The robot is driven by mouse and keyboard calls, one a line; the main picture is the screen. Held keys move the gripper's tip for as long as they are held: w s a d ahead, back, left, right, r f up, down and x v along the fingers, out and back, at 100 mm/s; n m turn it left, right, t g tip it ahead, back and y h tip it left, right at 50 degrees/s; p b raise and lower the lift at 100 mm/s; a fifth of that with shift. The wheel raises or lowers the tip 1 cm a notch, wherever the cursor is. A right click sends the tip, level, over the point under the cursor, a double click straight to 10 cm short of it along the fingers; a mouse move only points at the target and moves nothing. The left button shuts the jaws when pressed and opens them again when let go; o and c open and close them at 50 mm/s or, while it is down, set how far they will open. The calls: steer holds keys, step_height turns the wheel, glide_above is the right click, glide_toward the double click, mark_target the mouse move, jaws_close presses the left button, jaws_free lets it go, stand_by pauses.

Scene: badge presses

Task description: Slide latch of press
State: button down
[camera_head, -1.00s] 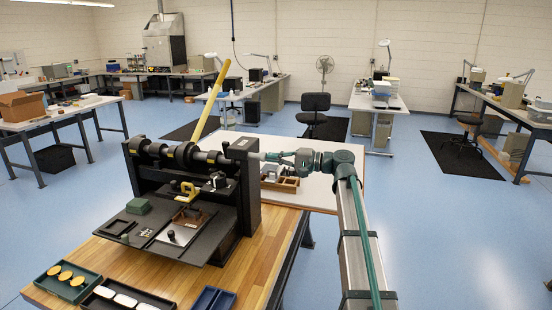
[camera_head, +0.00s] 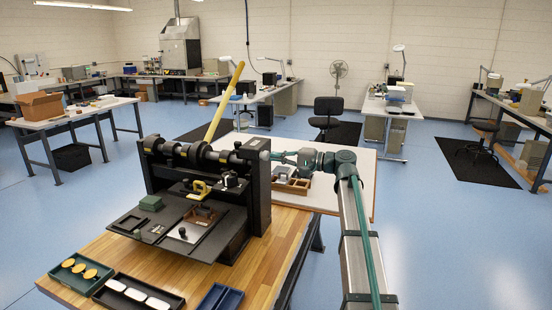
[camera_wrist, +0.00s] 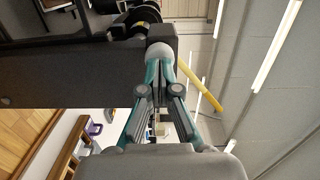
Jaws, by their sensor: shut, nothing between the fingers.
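The black badge press (camera_head: 255,195) stands on the wooden bench, its long yellow lever (camera_head: 224,103) slanting up to the right. A dark round shaft runs along its top to a dark block (camera_head: 254,146) at the right end. My gripper (camera_head: 272,155) reaches in from the right, shut and empty, its tips close to that end. In the wrist view, my gripper (camera_wrist: 160,82) points at a light grey rounded piece (camera_wrist: 160,52) on the press's dark side. I cannot tell whether the tips touch it. No part is clearly recognisable as the latch.
A green tray with yellow discs (camera_head: 83,272), a black tray with white pieces (camera_head: 138,294) and a blue tray (camera_head: 221,299) lie in front of the press.

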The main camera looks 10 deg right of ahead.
steer(key=b+v, duration=0.2)
steer(key=v, duration=1.1)
steer(key=shift+b, duration=0.4)
